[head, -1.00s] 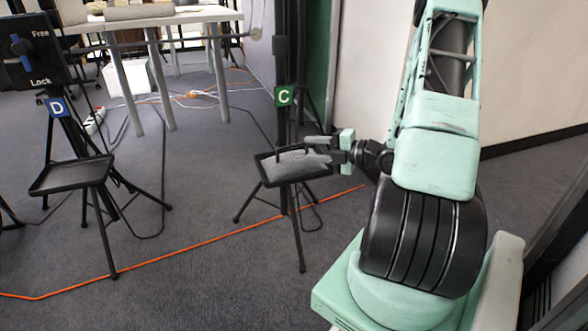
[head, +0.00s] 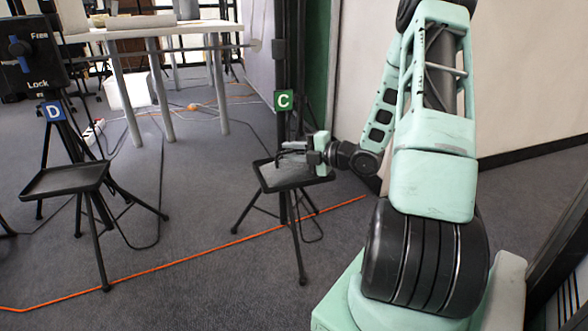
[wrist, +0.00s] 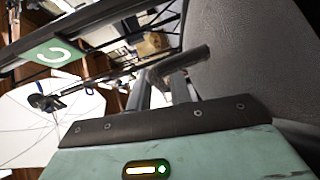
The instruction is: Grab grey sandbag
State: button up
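A grey, flat shape that looks like the sandbag (head: 292,177) lies on the small black tray (head: 262,180) of the stand marked C. I cannot fully separate bag from tray at this size. My gripper (head: 289,151) reaches in from the right, just above the tray, its fingers pointing left. The fingers look slightly apart, with nothing seen between them. In the wrist view, the fingers (wrist: 168,82) stand beside a large, smooth grey surface with a curved edge (wrist: 250,60), probably the sandbag close up. Contact cannot be made out.
The C label (head: 284,100) is on the pole just behind the tray. A second stand with an empty black tray (head: 65,179) and a D label (head: 53,111) is at left. A white table (head: 150,28) stands behind. An orange cable (head: 190,262) crosses the open carpet.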

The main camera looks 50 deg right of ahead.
grip_shut()
dwell(1.1)
jog(key=shift+r, duration=0.1)
